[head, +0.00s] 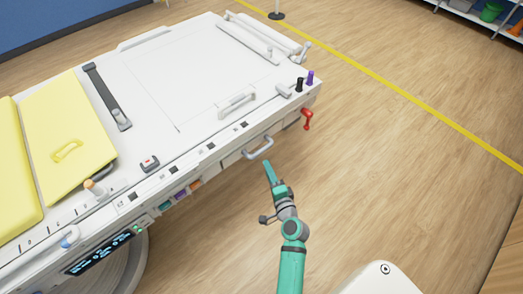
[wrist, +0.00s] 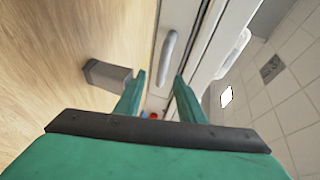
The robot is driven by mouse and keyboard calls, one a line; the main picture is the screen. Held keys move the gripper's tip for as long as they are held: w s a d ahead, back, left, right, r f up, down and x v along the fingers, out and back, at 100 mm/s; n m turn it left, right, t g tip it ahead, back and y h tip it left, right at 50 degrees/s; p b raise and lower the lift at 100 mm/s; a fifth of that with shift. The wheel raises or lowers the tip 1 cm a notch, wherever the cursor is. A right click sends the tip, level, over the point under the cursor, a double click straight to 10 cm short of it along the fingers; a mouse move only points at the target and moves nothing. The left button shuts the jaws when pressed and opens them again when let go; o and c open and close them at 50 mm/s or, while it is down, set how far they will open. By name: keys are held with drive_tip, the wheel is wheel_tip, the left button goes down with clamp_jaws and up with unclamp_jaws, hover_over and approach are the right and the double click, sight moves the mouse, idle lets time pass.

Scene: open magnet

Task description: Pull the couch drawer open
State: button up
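The couch (head: 130,190) is a long white table across the left of the head view. The couch drawer has a grey bar handle (head: 258,149) on the couch's near side, towards its right end. The drawer front looks flush with the side. My teal gripper (head: 268,172) is just below and right of that handle. In the wrist view my gripper (wrist: 159,76) is open, its two fingers apart. The grey handle (wrist: 167,55) shows ahead, its lower end in line with the gap between the fingertips. I see no clear contact, and cannot tell the exact distance.
A red lever (head: 307,119) hangs at the couch corner, right of the handle. Black (head: 299,84) and purple (head: 310,77) knobs stand above it. Yellow pads (head: 75,125) lie on the couch's left. The wooden floor to the right is clear.

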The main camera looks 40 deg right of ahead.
sight(262, 150)
drive_tip(key=x, duration=1.1)
drive_tip(key=shift+w+d+r, duration=0.25)
drive_tip(key=shift+w+d, duration=0.05)
drive_tip(key=shift+d, duration=0.05)
drive_tip(key=shift+s, duration=0.1)
drive_tip(key=shift+c, duration=0.4)
clamp_jaws()
